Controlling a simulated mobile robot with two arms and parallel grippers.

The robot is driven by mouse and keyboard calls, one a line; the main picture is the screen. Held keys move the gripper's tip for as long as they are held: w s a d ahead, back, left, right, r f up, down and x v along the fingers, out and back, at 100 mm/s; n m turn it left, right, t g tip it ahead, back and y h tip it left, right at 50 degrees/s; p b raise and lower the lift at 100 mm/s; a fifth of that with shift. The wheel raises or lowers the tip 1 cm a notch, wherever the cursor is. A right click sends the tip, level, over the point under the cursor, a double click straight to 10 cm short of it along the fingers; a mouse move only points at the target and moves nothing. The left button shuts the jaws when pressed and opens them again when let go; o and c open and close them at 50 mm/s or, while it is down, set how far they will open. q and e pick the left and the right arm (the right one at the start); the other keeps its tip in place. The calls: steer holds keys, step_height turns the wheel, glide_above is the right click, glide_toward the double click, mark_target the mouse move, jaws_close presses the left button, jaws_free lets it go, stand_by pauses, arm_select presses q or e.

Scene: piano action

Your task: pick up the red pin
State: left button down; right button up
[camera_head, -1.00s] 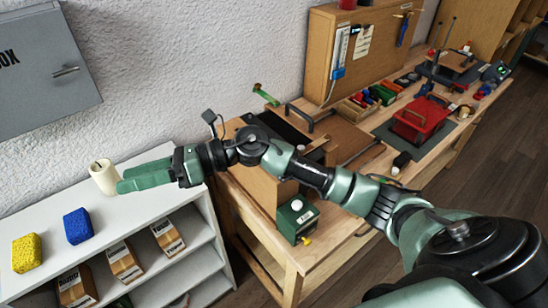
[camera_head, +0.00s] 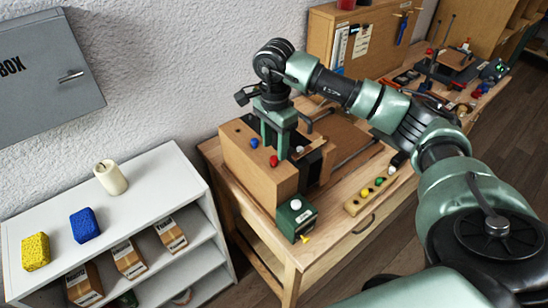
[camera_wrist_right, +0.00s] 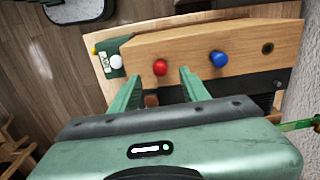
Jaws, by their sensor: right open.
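The red pin (camera_head: 274,161) stands in the top of a wooden block (camera_head: 247,165) on the workbench. A blue pin (camera_head: 254,142) stands in the same block. My right gripper (camera_head: 274,147) points down over the block, open and empty, close to the red pin. In the right wrist view, the red pin (camera_wrist_right: 160,67) appears just beyond and between the two spread fingertips of my right gripper (camera_wrist_right: 160,80). The blue pin (camera_wrist_right: 219,59) is to its right, outside the fingers. My left gripper is not in view.
A green box with a white knob (camera_head: 296,214) stands by the block's front end. A small strip with coloured knobs (camera_head: 368,190) lies farther right. A white shelf (camera_head: 140,212) holds a cream candle (camera_head: 110,178), a blue sponge and a yellow sponge.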

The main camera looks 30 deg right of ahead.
mark_target(274, 157)
steer(key=shift+a+f+p, duration=0.1)
steer(key=shift+f+p, duration=0.55)
steer(key=shift+f, duration=1.2)
jaws_close()
